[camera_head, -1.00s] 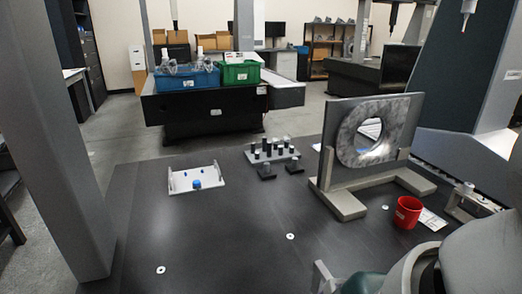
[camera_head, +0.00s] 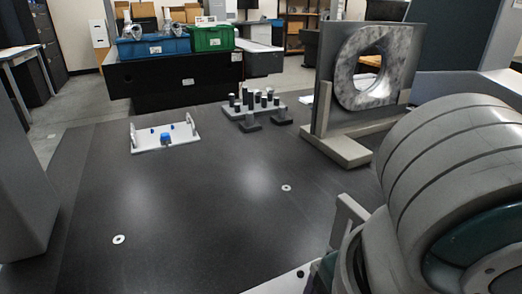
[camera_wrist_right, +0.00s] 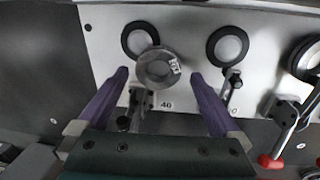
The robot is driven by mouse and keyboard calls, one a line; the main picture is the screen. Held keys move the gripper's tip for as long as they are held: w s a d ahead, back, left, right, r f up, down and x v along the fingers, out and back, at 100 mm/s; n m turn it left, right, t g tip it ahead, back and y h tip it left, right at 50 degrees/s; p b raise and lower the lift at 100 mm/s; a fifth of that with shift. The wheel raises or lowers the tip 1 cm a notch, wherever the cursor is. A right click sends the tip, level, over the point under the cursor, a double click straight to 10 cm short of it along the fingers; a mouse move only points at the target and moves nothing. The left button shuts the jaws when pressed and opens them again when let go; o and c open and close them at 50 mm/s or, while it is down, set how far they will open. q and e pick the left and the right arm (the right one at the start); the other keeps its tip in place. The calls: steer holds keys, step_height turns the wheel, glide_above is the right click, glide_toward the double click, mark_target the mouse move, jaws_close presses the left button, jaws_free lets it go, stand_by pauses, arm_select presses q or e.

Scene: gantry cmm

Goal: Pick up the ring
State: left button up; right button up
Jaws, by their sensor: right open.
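In the right wrist view a grey metal ring (camera_wrist_right: 154,78) with a small white label lies between and just ahead of my right gripper's fingertips (camera_wrist_right: 160,75). The two purple fingers are spread open, with a visible gap on each side of the ring. The ring is in front of a pale panel (camera_wrist_right: 186,33) marked "40"; whether it touches the panel I cannot tell. In the head view my right arm fills the lower right, and its fingers are hidden. My left gripper is not in view.
Beside the ring are dark-rimmed round pieces (camera_wrist_right: 228,46) and a red-tipped lever clamp (camera_wrist_right: 270,161). In the head view the dark table (camera_head: 200,220) has clear room at front. A white fixture (camera_head: 165,143), a pin block (camera_head: 252,108) and a marbled ring-shaped part (camera_head: 350,80) on a stand are behind.

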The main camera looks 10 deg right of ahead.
steer(key=f, duration=0.2)
steer(key=f+b, duration=0.1)
steer(key=f, duration=0.1)
steer(key=shift+w+a, duration=0.2)
steer(key=shift+w, duration=0.05)
steer(key=shift+r, duration=0.1)
jaws_close()
stand_by(0.4)
